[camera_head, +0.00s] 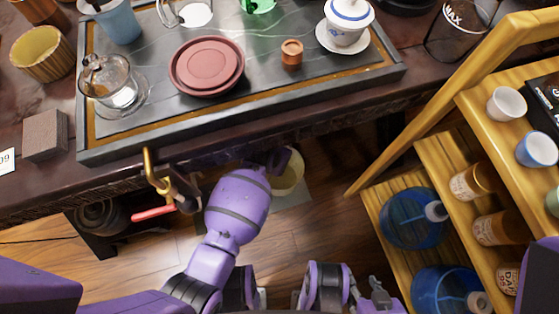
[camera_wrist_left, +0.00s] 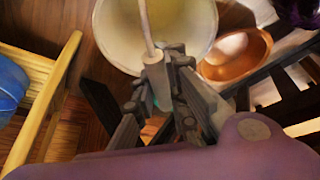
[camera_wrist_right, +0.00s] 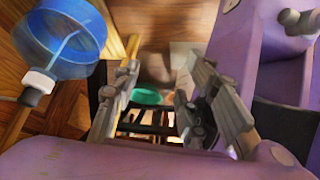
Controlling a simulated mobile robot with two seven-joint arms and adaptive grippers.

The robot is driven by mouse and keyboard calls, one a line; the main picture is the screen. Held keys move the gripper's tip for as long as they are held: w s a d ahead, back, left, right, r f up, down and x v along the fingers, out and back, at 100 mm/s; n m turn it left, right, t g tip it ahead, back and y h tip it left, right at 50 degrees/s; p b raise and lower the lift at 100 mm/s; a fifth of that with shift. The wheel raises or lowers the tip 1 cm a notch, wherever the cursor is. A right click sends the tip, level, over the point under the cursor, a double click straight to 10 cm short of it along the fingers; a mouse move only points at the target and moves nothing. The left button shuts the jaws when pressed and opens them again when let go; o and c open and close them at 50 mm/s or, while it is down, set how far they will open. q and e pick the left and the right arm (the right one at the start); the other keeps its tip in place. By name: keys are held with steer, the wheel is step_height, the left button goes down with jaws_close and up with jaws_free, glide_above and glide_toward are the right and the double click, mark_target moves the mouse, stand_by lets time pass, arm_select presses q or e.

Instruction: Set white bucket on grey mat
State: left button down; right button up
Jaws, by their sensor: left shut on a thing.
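The white bucket (camera_head: 289,174) shows pale yellow under the table's front edge in the head view, partly hidden by my left arm. In the left wrist view its open mouth (camera_wrist_left: 190,22) faces the camera. My left gripper (camera_wrist_left: 165,58) is shut on its pale handle, which crosses the mouth. A pale grey patch, seemingly the grey mat (camera_head: 298,196), shows on the floor around the bucket's lower right side. I cannot tell whether the bucket touches it. My right gripper (camera_wrist_right: 165,68) is open and empty; it also shows low in the head view (camera_head: 380,292).
The tea table's tray (camera_head: 240,127) overhangs the floor area. A brass tap (camera_head: 152,170) with a red handle juts out at left. A wooden shelf (camera_head: 400,160) with blue containers (camera_head: 412,218) stands at right. A copper bowl (camera_wrist_left: 236,55) lies beside the bucket.

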arm_select(q)
step_height(320, 180, down, 9)
steer(key=b, duration=0.4)
steer(key=shift+w, duration=0.15)
steer(key=shift+d+f, duration=0.1)
steer(key=shift+f, duration=0.15)
steer(key=c, duration=2.1)
jaws_free()
steer(key=shift+s+f, duration=0.2)
steer(key=o, duration=0.4)
steer(key=shift+c, duration=0.2)
steer(key=shift+r, duration=0.1)
